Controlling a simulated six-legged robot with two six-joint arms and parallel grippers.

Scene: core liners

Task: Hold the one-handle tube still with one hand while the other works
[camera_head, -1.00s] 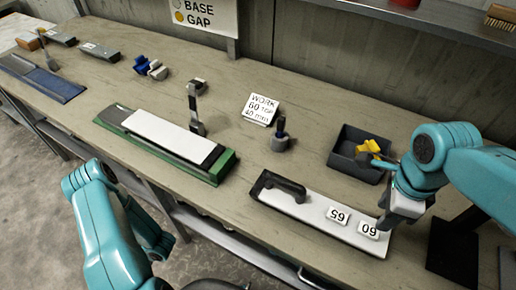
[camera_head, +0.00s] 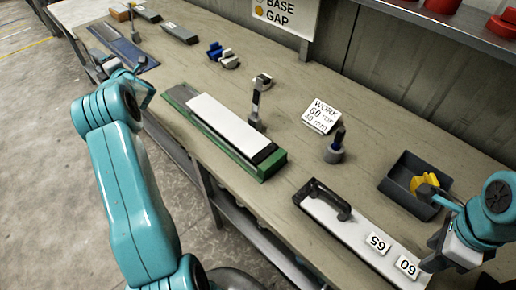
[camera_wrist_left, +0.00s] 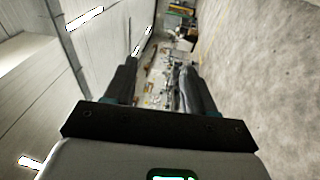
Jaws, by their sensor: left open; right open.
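The one-handle tube (camera_head: 340,222) is a long white-topped piece with dark ends and one black handle (camera_head: 328,199) at its left end. It lies on the bench, with labels reading 65 (camera_head: 378,243) and 60 (camera_head: 407,266) towards its right end. My right gripper (camera_head: 432,262) is open at the tube's right end; its fingertips are partly hidden, and I cannot tell whether they touch. My left gripper (camera_head: 122,70) is open, far left of the tube near the bench's front edge. In the left wrist view its two fingers (camera_wrist_left: 150,85) are spread with nothing between them.
A green cradle (camera_head: 270,168) with a long white piece (camera_head: 230,122) lies left of the tube. A dark bin (camera_head: 400,172) holding a yellow item (camera_head: 425,182) stands behind it. A work card (camera_head: 321,116) and an upright tool (camera_head: 335,148) stand behind too. A blue tray (camera_head: 122,48) lies far left.

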